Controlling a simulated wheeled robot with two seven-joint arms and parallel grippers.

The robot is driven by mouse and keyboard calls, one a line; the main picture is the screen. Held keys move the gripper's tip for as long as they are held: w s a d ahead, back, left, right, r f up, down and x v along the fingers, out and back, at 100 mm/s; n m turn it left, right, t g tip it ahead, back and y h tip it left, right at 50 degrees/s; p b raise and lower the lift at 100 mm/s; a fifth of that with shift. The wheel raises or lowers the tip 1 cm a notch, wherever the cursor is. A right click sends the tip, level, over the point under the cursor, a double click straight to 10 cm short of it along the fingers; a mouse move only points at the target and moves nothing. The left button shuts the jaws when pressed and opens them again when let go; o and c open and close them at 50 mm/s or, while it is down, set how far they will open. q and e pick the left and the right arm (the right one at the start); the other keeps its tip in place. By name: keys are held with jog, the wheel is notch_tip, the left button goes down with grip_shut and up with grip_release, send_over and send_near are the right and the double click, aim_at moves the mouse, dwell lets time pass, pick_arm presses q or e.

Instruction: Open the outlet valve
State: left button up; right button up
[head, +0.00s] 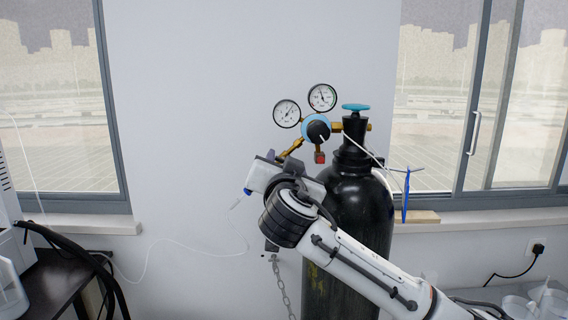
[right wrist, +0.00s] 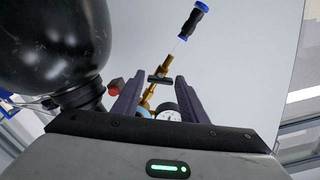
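A tall black gas cylinder (head: 348,215) stands by the wall with a teal handwheel (head: 355,107) on top. Its brass regulator carries two round gauges (head: 322,97), a black knob (head: 317,131) with a blue ring and a red part (head: 320,157). A brass outlet stem slants down left behind my right gripper. In the right wrist view the outlet valve's small dark crossbar (right wrist: 160,79) sits on this stem. My right gripper (right wrist: 159,80) is open, a finger on each side of the crossbar, with narrow gaps showing. In the head view the wrist hides its fingers. My left gripper is out of view.
A black fitting with blue ends (right wrist: 190,21) lies beyond the stem. A chain (head: 280,285) hangs left of the cylinder. A dark table (head: 60,285) with black hoses is at far left. The wall left of the regulator is clear.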

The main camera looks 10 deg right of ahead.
jog(key=c, duration=0.7)
jog(key=shift+o, duration=0.2)
jog(key=shift+f, duration=0.1)
jog(key=n, duration=1.3)
jog(key=shift+a+n, duration=0.1)
jog(key=shift+n, duration=0.2)
jog(key=o, duration=1)
